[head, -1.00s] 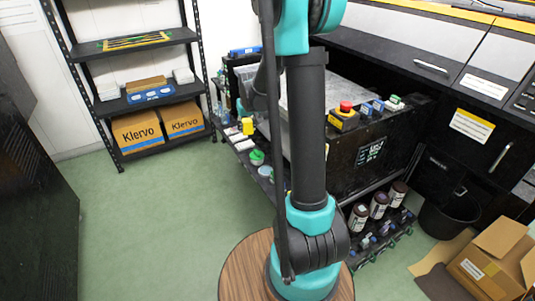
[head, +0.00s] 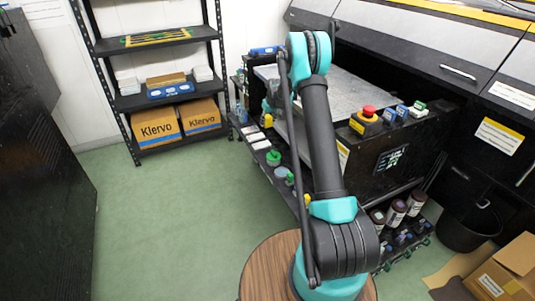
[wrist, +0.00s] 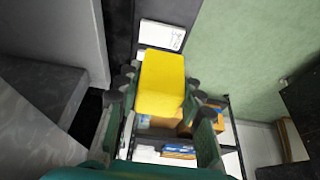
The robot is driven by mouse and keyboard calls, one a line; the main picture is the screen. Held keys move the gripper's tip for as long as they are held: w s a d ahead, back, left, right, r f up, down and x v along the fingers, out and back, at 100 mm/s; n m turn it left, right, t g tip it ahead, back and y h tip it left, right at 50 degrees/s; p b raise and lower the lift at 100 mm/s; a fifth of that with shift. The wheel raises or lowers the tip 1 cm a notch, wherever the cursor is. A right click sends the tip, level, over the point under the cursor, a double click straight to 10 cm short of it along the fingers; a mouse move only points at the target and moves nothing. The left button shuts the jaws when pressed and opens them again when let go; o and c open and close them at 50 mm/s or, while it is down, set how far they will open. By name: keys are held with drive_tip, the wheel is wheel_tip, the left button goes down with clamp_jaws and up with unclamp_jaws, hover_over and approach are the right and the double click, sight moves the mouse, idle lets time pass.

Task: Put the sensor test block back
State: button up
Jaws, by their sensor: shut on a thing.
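A yellow block (wrist: 161,82), which I take to be the sensor test block, is between the fingers of my gripper (wrist: 158,84) in the wrist view. The fingers touch it on both sides, and it looks lifted clear. In the head view the yellow block (head: 267,121) shows small at the left side of the black machine, above its side ledge. My own arm hides most of the gripper there.
The black machine (head: 385,165) has a red stop button (head: 369,111) on a yellow box. Bottles and white cards stand on its side ledge (head: 262,158). A black shelf rack (head: 128,102) stands at the back left with cartons (head: 157,128) and a blue holder (head: 170,91). Green floor (head: 160,215) is clear.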

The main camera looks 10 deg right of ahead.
sight(266, 153)
wheel_tip(266, 153, down, 19)
drive_tip(key=shift+r, duration=0.1)
idle(0.4)
drive_tip(key=shift+f, duration=0.2)
drive_tip(key=o, duration=1.3)
drive_tip(key=shift+r, duration=0.1)
